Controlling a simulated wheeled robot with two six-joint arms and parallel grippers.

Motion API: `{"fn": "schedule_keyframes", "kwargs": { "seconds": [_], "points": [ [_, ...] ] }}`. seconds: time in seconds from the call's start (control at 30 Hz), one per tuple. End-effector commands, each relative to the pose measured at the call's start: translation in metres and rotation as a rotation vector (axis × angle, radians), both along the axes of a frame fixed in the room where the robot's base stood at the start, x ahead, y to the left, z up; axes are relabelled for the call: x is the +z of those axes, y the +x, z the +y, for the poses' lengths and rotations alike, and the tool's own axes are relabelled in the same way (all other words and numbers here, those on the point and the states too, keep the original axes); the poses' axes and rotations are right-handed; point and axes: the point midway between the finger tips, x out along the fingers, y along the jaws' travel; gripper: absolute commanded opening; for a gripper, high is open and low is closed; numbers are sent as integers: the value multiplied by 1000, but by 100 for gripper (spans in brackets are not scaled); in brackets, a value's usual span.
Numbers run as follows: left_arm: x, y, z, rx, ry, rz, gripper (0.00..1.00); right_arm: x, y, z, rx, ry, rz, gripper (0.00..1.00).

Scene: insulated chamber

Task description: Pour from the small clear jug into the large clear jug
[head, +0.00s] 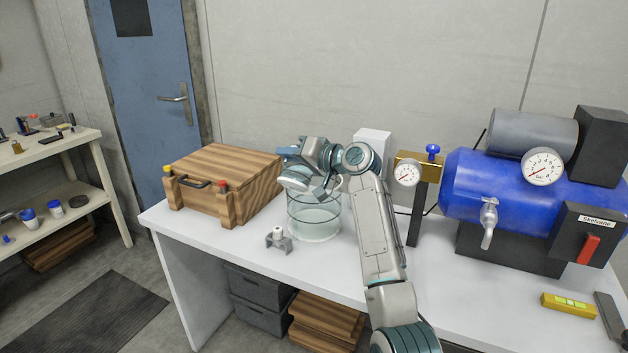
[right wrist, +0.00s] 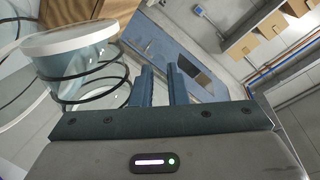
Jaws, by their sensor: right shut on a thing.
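The large clear jug (head: 316,226) stands upright on the white bench, with dark rings around its wall and a handle at its right. The small clear jug (head: 294,179) is tilted over the mouth of the large jug, at its left side. My right gripper (head: 323,188) reaches over the large jug from behind the bent arm and is shut on the small jug. In the right wrist view, the fingers (right wrist: 160,85) are close together and the pale round end of the small jug (right wrist: 78,42) shows at left. What the fingers grasp is largely hidden, and no stream of liquid can be made out.
A striped wooden box (head: 228,180) stands left of the jugs. A small grey fixture (head: 279,240) sits in front. A gauge post (head: 416,200) and a blue tank (head: 465,185) stand to the right. The bench's front left is clear.

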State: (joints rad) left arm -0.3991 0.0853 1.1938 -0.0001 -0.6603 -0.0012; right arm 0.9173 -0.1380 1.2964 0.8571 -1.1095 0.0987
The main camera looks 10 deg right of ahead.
Motion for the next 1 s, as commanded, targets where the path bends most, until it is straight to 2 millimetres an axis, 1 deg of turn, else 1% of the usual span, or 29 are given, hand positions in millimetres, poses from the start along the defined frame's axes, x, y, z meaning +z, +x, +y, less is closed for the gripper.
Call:
{"fn": "schedule_keyframes", "kwargs": {
  "seconds": [1.0],
  "points": [
    [0,0,0,0,0,0,0,12,6,-4,0,58,93,0]
  ]
}}
